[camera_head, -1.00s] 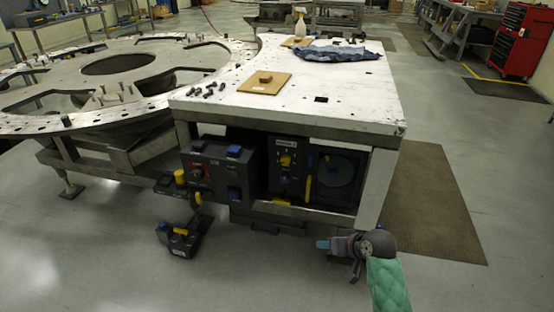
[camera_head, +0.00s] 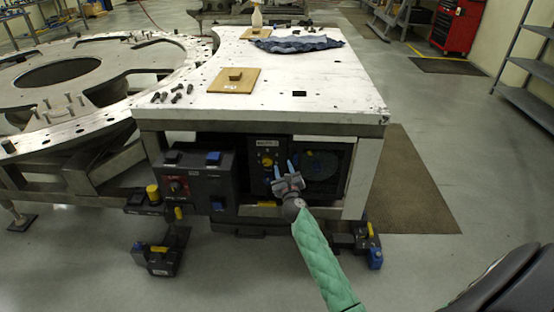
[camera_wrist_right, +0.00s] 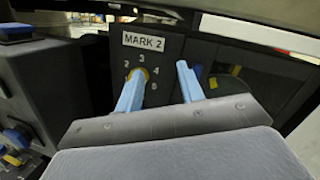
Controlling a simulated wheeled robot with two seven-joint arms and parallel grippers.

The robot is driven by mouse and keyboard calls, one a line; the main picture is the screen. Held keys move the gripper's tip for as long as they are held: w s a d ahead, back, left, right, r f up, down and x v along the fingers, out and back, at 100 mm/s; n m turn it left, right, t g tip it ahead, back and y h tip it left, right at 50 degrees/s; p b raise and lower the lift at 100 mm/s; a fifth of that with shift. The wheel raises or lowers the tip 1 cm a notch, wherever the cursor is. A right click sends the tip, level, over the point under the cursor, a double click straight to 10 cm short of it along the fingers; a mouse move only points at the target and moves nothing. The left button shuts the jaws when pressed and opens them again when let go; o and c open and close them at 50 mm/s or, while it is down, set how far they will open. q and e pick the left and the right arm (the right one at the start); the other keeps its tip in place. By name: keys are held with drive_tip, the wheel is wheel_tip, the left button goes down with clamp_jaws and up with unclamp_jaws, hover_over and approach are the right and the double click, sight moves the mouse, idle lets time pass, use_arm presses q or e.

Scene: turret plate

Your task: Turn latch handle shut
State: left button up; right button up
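My right gripper (camera_head: 284,169) is in front of the dark panel under the white tabletop, its two blue fingers apart and nothing seen between them. In the right wrist view the gripper (camera_wrist_right: 158,90) faces the panel labelled MARK 2 (camera_wrist_right: 150,43). A yellow-marked dial (camera_wrist_right: 143,73) with numbers around it is partly covered by the left finger. A small yellow part (camera_wrist_right: 213,83) shows just right of the right finger. The upright yellow handle seen earlier beside the round disc (camera_head: 322,167) is mostly hidden by my gripper; its angle cannot be told. My left gripper is not in view.
A grey control box (camera_head: 195,183) with blue and red controls stands left of the panel. The white tabletop (camera_head: 330,90) overhangs above. Dark feet with yellow parts (camera_head: 160,258) stand on the floor.

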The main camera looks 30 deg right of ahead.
sight(295, 159)
drive_tip(key=s+d+f+m+g+h, duration=0.2)
drive_tip(key=d+m+g+h, duration=0.15)
drive_tip(key=m, duration=0.25)
drive_tip(key=shift+m, duration=0.6)
drive_tip(key=shift+x, duration=4.1)
drive_tip(key=shift+s+d, duration=0.1)
drive_tip(key=shift+d, duration=0.1)
drive_tip(key=shift+c, duration=0.2)
clamp_jaws()
